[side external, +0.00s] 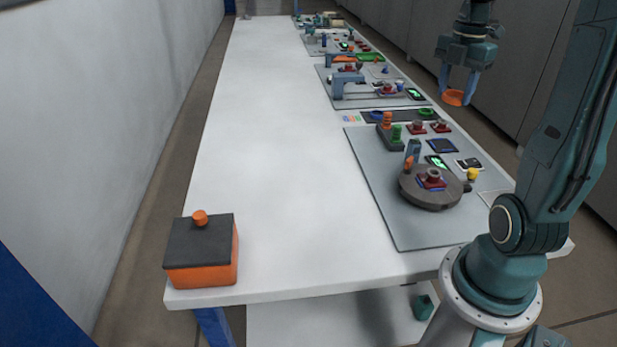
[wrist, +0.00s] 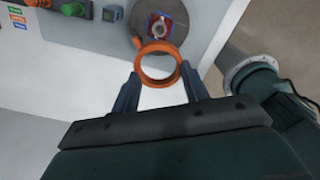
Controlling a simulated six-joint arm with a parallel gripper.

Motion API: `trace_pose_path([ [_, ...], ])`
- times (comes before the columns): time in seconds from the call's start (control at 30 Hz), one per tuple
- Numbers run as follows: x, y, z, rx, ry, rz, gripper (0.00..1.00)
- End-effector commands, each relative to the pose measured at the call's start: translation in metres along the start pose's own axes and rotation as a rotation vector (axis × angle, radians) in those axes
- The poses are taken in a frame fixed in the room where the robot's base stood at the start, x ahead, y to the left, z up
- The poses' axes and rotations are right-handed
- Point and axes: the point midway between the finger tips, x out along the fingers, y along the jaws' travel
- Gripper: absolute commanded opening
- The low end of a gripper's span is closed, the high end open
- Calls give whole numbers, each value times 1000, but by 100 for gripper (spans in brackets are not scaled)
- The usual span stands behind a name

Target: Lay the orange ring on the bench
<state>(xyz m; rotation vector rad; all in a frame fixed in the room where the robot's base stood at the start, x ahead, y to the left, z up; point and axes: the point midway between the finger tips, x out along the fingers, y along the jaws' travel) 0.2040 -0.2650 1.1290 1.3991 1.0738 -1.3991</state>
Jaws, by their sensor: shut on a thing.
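The orange ring (wrist: 140,70) is between the two fingers of my gripper (wrist: 159,84) in the wrist view, and the fingers are shut on it. In the side external view the orange ring (side external: 455,97) hangs at the tips of my gripper (side external: 458,88), high up at the upper right. The ring is in the air, touching nothing but the fingers. The white bench (side external: 265,150) runs lengthwise below and to the left, with a wide bare surface.
A grey mat (side external: 385,215) holds a dark round turntable (side external: 430,195) with a red and blue part on it. An orange box with a dark lid (side external: 200,240) stands at the near left corner. More stations line the right side.

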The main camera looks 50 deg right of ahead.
Motion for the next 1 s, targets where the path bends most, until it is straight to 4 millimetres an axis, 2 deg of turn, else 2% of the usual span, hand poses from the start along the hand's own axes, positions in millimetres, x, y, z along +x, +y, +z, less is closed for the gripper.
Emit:
trace_pose_path([
  [0.6,-17,0,0,0,-1,1,23],
  [1.0,-18,0,0,0,0,0,23],
])
